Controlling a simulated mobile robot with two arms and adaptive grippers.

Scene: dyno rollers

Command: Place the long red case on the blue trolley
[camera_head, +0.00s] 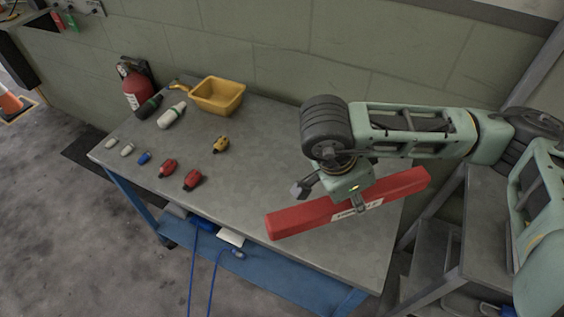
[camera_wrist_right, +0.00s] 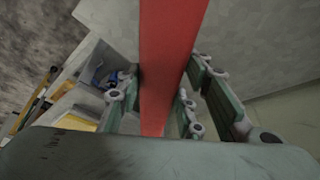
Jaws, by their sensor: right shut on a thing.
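The long red case (camera_head: 300,217) has a white label on its side. It lies across the grip of my right gripper (camera_head: 357,199), whose fingers close around its middle. In the right wrist view the case (camera_wrist_right: 168,60) runs between the fingers of the gripper (camera_wrist_right: 162,85). The head view shows the case over the right end of a blue-framed table with a grey top (camera_head: 250,185), its far end reaching past the right edge. I cannot tell whether it touches the top. This table is the only blue-framed furniture in view. My left gripper is not in view.
The wall is behind. Blue cables (camera_head: 213,275) hang at the front.

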